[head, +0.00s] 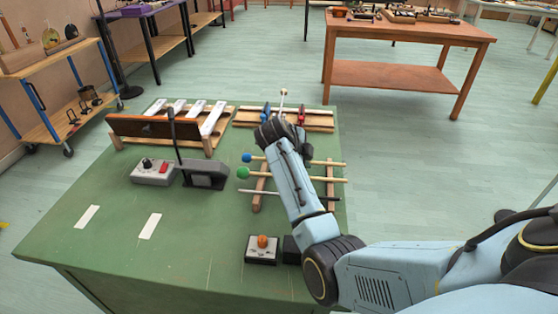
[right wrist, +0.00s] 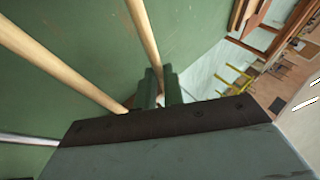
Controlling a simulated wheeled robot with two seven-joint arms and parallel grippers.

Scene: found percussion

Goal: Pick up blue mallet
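The blue mallet has a round blue head (head: 247,158) and a pale wooden handle. It lies across two wooden rails on the green table, behind the green mallet (head: 243,172), in the head view. My right gripper (head: 306,152) is at the handle, right of the head, and is partly hidden by my own forearm there. In the right wrist view, its two dark fingers (right wrist: 160,88) stand close on both sides of the farthest wooden handle (right wrist: 143,32) and look closed on it. The mallet heads are outside that view. My left gripper is not in view.
A grey stick (head: 262,193) lies in front of the green mallet. A box with an orange knob (head: 262,250) stands near the table's front. A desk microphone (head: 204,174), a grey box with a red button (head: 153,172) and a white-bar instrument (head: 212,118) stand to the left.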

